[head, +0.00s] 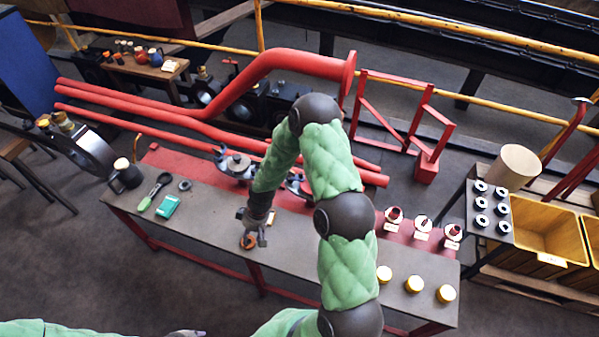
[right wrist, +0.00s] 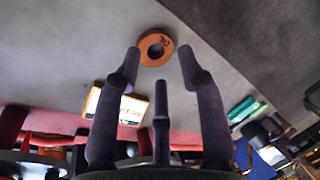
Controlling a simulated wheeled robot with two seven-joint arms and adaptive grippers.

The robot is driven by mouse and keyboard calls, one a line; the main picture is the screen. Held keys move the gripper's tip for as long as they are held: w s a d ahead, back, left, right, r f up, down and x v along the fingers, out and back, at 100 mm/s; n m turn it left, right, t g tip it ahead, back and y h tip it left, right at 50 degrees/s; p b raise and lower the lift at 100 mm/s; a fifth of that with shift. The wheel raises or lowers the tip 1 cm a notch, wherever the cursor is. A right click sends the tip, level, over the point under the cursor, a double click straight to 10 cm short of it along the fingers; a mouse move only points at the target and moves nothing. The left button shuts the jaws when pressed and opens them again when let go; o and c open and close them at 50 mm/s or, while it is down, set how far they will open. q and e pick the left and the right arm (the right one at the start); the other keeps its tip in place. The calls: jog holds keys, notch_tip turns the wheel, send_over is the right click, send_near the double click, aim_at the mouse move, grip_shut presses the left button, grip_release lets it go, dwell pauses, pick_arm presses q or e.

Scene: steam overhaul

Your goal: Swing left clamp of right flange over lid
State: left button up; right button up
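The right flange (head: 300,187) is at the back of the bench, mostly hidden by my right arm; its lid and left clamp cannot be made out. The left flange (head: 237,166) shows beside it with a round grey top. My right gripper (head: 254,238) points down over the bench front. In the right wrist view its fingers (right wrist: 160,65) are spread, with nothing held. A copper-coloured ring (right wrist: 156,47) lies on the bench beyond the fingertips; it also shows in the head view (head: 248,241). Only a bit of my left gripper (head: 186,333) shows at the bottom edge.
A labelled block (right wrist: 116,104) lies near the right gripper. A dark mug (head: 126,176), a green-handled tool (head: 153,193) and a green box (head: 168,206) are on the bench's left. Several yellow-rimmed pieces (head: 414,284) stand on its right. Red pipes (head: 200,128) run behind.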

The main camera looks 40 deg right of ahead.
jog(key=w+d+r+n+h+b, duration=0.1)
jog(key=w+d+r, duration=0.2)
jog(key=d, duration=0.4)
jog(key=w+d+r+n+b, duration=0.1)
jog(key=w+d+r, duration=0.2)
jog(key=d, duration=0.5)
jog(key=n+h+b, duration=0.1)
jog(key=n+h, duration=0.1)
send_near(301, 173)
jog(key=shift+g, duration=0.4)
jog(key=f+b, duration=0.1)
jog(key=f, duration=0.2)
jog(key=f+b, duration=0.2)
jog(key=f, duration=0.1)
jog(key=f+b, duration=0.1)
jog(key=f, duration=0.2)
jog(key=shift+w, duration=0.4)
grip_shut()
